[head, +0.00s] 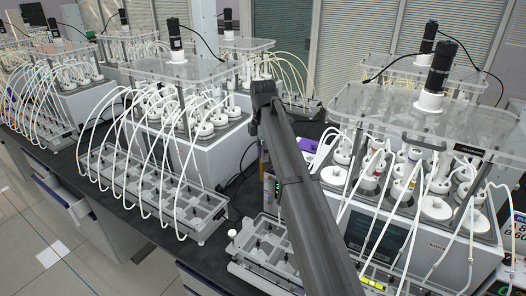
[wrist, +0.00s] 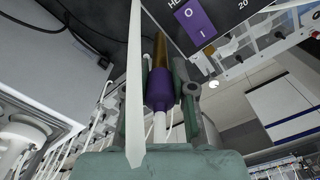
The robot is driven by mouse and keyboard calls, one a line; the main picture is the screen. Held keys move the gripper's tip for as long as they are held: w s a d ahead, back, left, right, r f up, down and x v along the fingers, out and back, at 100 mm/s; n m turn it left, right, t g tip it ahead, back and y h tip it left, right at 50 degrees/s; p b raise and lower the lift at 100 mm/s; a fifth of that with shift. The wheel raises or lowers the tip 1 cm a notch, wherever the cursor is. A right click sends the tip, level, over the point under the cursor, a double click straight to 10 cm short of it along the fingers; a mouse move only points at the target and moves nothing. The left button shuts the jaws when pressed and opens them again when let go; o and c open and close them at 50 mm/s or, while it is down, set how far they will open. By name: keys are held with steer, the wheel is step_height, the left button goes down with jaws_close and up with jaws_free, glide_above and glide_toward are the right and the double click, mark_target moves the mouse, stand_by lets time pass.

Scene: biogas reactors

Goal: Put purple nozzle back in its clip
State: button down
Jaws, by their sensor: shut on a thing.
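The purple nozzle (wrist: 159,88) is between the fingers of my gripper (wrist: 165,78) in the wrist view. It has a brown-gold upper end (wrist: 160,50) and a white lower stem (wrist: 160,127). My gripper is shut on its purple body. A white strip, perhaps a tube, passes close to the camera just left of the nozzle. In the head view my arm hides the gripper and the nozzle. I cannot make out the nozzle's clip in either view.
A dark panel with a purple switch label (wrist: 195,22) stands close beyond the nozzle. In the head view a reactor unit (head: 425,110) with white tubes is on the right. A grey rack (head: 150,190) with tubes is on the left. Open floor (head: 60,260) shows at lower left.

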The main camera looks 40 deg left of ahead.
steer(key=c, duration=0.9)
jaws_free()
step_height(320, 180, up, 12)
stand_by(0.3)
step_height(320, 180, down, 12)
steer(key=shift+r, duration=0.85)
steer(key=shift+f, duration=0.1)
